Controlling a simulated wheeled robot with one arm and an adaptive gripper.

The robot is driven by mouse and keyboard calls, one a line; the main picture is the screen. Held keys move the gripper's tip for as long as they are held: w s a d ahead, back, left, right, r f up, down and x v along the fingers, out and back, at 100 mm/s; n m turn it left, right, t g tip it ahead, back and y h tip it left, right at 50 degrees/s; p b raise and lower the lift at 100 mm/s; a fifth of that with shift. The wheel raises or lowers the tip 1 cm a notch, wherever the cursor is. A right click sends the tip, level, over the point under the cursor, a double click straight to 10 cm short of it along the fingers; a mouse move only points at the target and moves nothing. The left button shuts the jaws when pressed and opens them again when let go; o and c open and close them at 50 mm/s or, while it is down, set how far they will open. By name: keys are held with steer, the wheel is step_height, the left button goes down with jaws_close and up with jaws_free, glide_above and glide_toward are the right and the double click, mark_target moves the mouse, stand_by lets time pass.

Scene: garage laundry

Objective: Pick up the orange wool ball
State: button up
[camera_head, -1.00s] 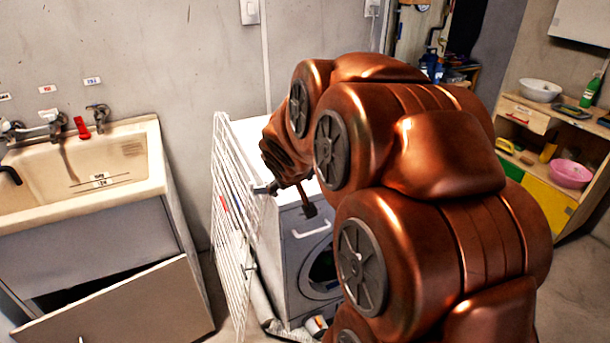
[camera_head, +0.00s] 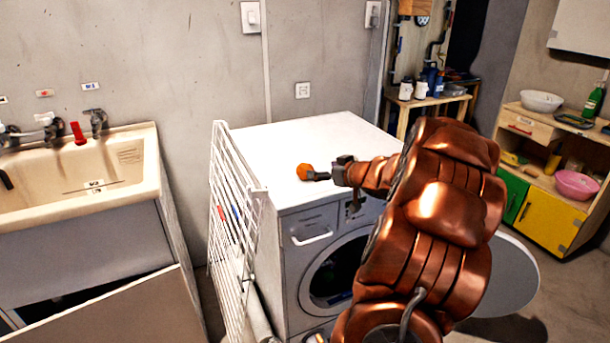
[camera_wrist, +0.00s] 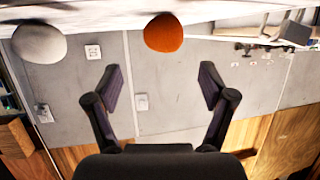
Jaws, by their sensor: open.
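The orange wool ball (camera_head: 304,172) is on the white top of the washing machine (camera_head: 300,145), near its front edge. My gripper (camera_head: 322,175) is just right of the ball in the head view, with the fingers pointing left toward it. In the wrist view, which looks upside down, the ball (camera_wrist: 164,33) is above the gap between my two open fingers (camera_wrist: 162,86). It is not between them, and the gripper is empty. Whether a fingertip touches the ball cannot be told.
A pale round object (camera_wrist: 40,43) rests on the same surface in the wrist view. A white drying rack (camera_head: 235,225) stands against the machine's left side. A sink (camera_head: 85,185) is further left.

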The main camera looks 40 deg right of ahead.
mark_target(308, 169)
steer(key=shift+x, duration=1.05)
steer(key=x, duration=0.4)
steer(key=shift+a+f+b, duration=0.15)
steer(key=shift+a+b, duration=0.2)
steer(key=shift+b, duration=0.05)
steer(key=shift+w+d, duration=0.15)
steer(key=shift+w, duration=0.35)
steer(key=c, duration=1.2)
